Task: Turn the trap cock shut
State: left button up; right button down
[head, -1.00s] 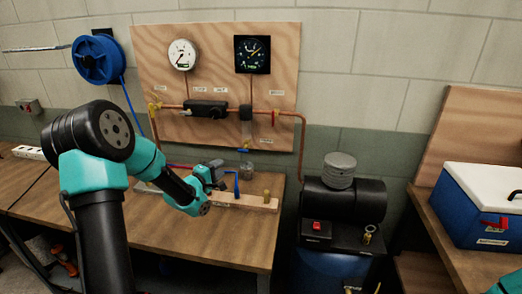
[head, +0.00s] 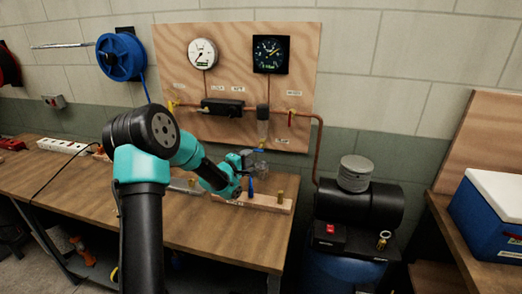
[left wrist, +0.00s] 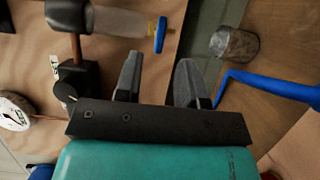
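The trap is a clear bowl hanging under the copper pipe (head: 263,130); its bowl also shows in the left wrist view (left wrist: 122,22). The trap cock, a small blue handle (head: 258,151), sits at the bowl's lower end. In the left wrist view the cock (left wrist: 160,35) is just beyond the fingertips, seen nearly edge-on. My left gripper (head: 247,158) is close to the cock, slightly left of and below it. In the wrist view its fingers (left wrist: 160,65) are apart with nothing between them. My right gripper is out of view.
A glass jar (left wrist: 235,45) stands below the trap, beside the fingers. A blue tool (left wrist: 270,88) stands close to the right finger. The bench (head: 215,235) is clear in front.

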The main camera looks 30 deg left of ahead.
aim_at(257, 151)
pick_arm(q)
jog(key=w, duration=0.6)
jog(key=w+d, duration=0.1)
jog(key=w, duration=0.2)
jog(key=shift+w+d, duration=0.1)
jog(key=shift+c, duration=0.5)
grip_shut()
